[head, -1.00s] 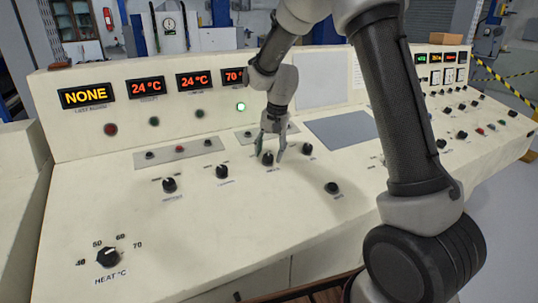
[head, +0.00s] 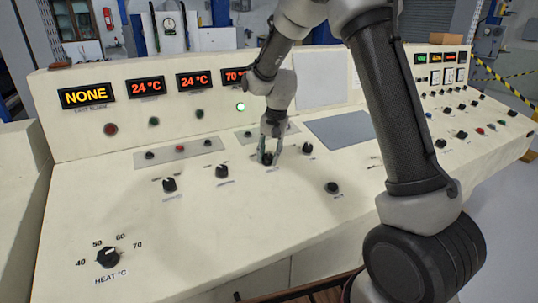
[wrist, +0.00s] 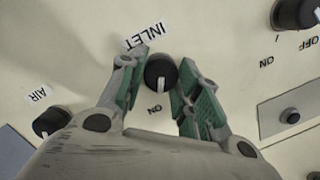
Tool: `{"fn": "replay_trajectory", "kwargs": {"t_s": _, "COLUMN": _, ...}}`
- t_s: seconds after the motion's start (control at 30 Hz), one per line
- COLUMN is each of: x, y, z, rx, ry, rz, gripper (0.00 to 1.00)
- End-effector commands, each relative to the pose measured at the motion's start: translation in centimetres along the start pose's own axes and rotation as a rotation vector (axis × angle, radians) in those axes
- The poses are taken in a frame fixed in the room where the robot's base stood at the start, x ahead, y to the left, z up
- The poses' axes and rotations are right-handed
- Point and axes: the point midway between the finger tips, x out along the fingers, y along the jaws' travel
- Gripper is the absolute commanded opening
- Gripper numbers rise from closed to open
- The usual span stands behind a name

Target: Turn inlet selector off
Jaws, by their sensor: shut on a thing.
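The inlet selector is a black round knob (wrist: 160,73) with a white pointer line, below the label "INLET" in the wrist view. Its pointer aims toward the printed "ON". In the head view the knob (head: 267,159) sits on the sloping cream panel. My gripper (wrist: 159,80) has its two green-padded fingers on either side of the knob, closed on it. The gripper also shows in the head view (head: 268,158), reaching down onto the knob from above. An "OFF" mark for this knob is not visible; it may be hidden by the gripper.
The neighbouring knob (wrist: 295,12) with ON and OFF marks is at upper right in the wrist view, and the AIR knob (wrist: 52,122) is at lower left. More knobs stand around on the panel, including the heat knob (head: 108,257). Bare panel lies in front.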

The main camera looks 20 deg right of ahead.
Motion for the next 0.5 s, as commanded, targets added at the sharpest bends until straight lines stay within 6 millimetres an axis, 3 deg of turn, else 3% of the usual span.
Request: {"fn": "replay_trajectory", "kwargs": {"t_s": 0.5, "x": 0.01, "y": -0.24, "z": 0.05, "rx": -0.36, "ry": 0.0, "rz": 0.062, "gripper": 0.09}}
